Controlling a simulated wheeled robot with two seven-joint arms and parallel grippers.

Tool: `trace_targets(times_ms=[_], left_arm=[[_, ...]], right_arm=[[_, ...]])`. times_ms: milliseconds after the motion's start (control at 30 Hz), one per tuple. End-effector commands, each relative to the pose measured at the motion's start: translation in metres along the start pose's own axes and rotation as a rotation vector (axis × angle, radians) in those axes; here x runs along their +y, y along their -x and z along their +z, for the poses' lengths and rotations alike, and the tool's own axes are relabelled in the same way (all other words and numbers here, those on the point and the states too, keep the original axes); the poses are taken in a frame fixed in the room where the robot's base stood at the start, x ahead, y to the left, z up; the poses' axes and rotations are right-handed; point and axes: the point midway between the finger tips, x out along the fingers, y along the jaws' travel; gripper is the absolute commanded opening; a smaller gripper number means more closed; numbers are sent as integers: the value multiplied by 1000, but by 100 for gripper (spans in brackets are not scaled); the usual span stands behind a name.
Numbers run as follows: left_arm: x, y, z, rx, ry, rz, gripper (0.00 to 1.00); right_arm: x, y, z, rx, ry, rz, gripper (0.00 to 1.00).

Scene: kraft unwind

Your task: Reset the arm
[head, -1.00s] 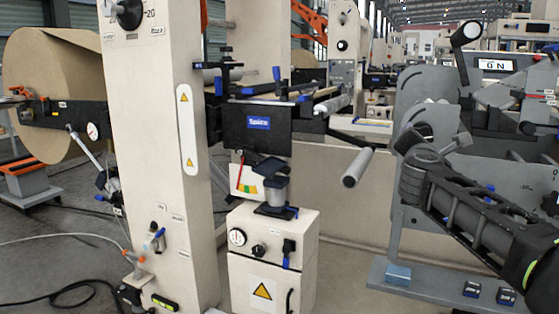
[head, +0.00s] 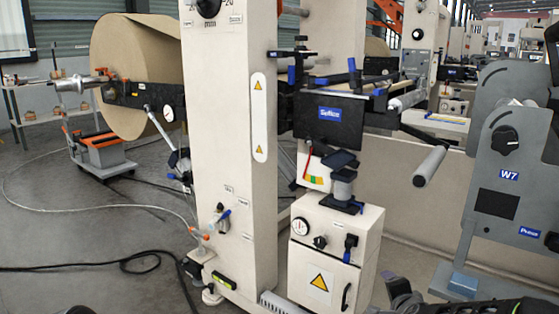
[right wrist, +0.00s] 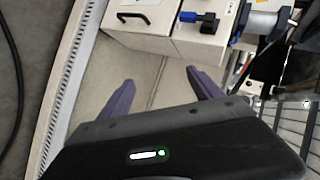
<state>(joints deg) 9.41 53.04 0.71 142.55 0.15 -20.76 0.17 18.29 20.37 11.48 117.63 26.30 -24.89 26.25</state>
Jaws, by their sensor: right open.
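My right gripper (right wrist: 160,90) shows in the right wrist view as two purple fingers spread well apart with nothing between them. Bare beige surface lies behind the gap. In the head view only a dark part of my right arm shows along the bottom right edge, and its gripper cannot be made out there. My left gripper is in neither view.
A cream cabinet (head: 328,262) with a gauge and warning label stands at the centre; it also shows in the right wrist view (right wrist: 196,42). A cream column (head: 232,150) and a kraft roll (head: 137,75) are to its left. A grey W7 panel (head: 512,150) is at right. Hose and cable cross the left floor.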

Motion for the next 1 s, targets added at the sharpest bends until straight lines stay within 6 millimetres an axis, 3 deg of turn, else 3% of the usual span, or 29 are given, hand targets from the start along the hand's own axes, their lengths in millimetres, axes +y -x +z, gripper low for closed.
trace_targets(times_ms=[33, 167, 300, 400, 600, 800, 867, 1000], left_arm=[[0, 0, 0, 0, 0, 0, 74], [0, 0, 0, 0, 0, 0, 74], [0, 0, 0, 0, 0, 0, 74], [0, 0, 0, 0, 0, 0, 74], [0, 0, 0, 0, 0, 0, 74], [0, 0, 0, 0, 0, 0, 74], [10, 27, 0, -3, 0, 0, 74], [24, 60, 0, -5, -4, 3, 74]], right_arm=[[35, -3, 31, -67, 114, 50, 75], [117, 4, 102, -250, 403, 138, 75], [204, 35, 172, -474, 655, 200, 75], [258, 67, 213, -628, 780, 230, 75], [337, 130, 265, -858, 877, 291, 75], [399, 187, 301, -1036, 904, 374, 75], [370, 198, 293, -1027, 907, 364, 75], [340, 217, 284, -1029, 905, 363, 75]])
